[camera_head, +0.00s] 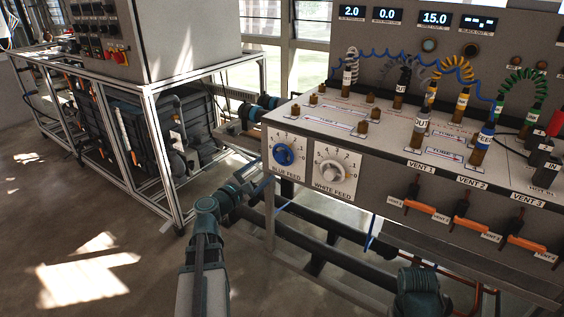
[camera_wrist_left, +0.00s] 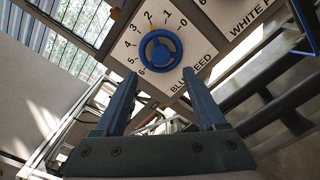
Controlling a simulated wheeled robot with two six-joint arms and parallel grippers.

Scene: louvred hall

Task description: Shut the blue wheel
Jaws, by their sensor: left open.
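The blue wheel (camera_head: 283,154) sits on a white dial plate labelled BLUE FEED, on the left of the console front. The wheel also shows in the left wrist view (camera_wrist_left: 160,51), with numbers around it and a small orange mark at its rim near the 2. My left gripper (camera_head: 262,178) is just left of and below the wheel in the head view. In the wrist view its two fingers (camera_wrist_left: 159,76) are spread and empty, with the wheel ahead beyond the tips. I see no contact. My right gripper is not seen; only part of my right arm shows at the bottom right.
The white wheel (camera_head: 334,172) on its WHITE FEED plate is right beside the blue one. Orange vent handles (camera_head: 424,209) stick out farther right. Dark pipes (camera_head: 310,235) run under the console. A framed machine stands at the left; the floor between is clear.

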